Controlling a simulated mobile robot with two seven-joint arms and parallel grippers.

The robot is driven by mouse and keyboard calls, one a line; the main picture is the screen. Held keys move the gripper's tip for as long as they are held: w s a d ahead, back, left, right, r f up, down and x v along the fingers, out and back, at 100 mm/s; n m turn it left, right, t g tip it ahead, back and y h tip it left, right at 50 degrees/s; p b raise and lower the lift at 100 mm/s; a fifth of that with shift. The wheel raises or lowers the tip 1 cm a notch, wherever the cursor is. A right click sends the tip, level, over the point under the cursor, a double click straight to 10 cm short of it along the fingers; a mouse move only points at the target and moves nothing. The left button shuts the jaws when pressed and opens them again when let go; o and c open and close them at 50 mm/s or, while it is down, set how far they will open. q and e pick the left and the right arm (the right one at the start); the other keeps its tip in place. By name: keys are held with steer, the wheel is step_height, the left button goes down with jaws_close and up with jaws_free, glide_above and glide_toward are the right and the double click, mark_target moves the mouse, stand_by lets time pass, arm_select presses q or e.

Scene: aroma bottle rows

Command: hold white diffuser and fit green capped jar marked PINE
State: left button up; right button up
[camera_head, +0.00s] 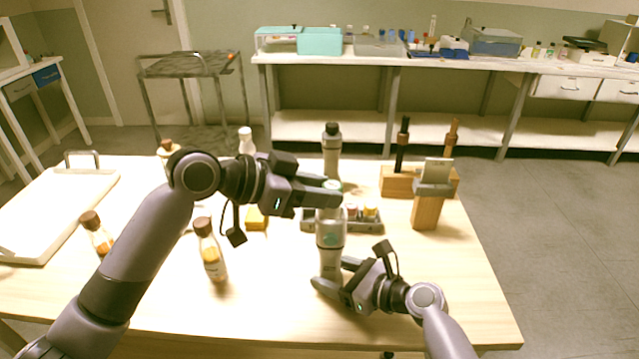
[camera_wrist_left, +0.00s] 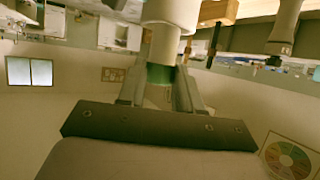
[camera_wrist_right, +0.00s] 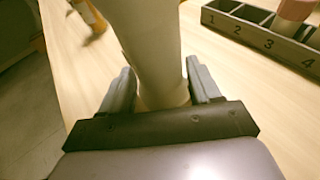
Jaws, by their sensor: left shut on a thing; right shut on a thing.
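The white diffuser (camera_head: 330,262) stands upright near the front middle of the table. My right gripper (camera_head: 328,277) is shut around its lower body, which also shows in the right wrist view (camera_wrist_right: 150,50). My left gripper (camera_head: 332,196) is shut on the green capped jar (camera_head: 331,186) directly above the diffuser. In the left wrist view the jar's green part (camera_wrist_left: 160,74) is between the fingers, with a narrow pale part running toward the diffuser (camera_wrist_left: 172,12). I cannot tell whether the jar is seated. The PINE marking is not readable.
A numbered rack (camera_head: 362,226) with several capped jars is behind the diffuser. Brown-capped bottles (camera_head: 211,255) (camera_head: 97,236) stand at left. A dark-capped bottle (camera_head: 332,160), a wooden holder (camera_head: 395,183) and a wooden stand (camera_head: 426,212) are behind. The front right table is clear.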

arm_select(q)
steer(key=shift+f, duration=1.15)
arm_select(e)
steer(key=shift+f, duration=0.1)
arm_select(q)
steer(key=o, duration=1.1)
steer(key=shift+r, duration=0.1)
step_height(320, 180, up, 7)
arm_select(e)
steer(key=shift+s, duration=0.1)
steer(key=o, duration=0.9)
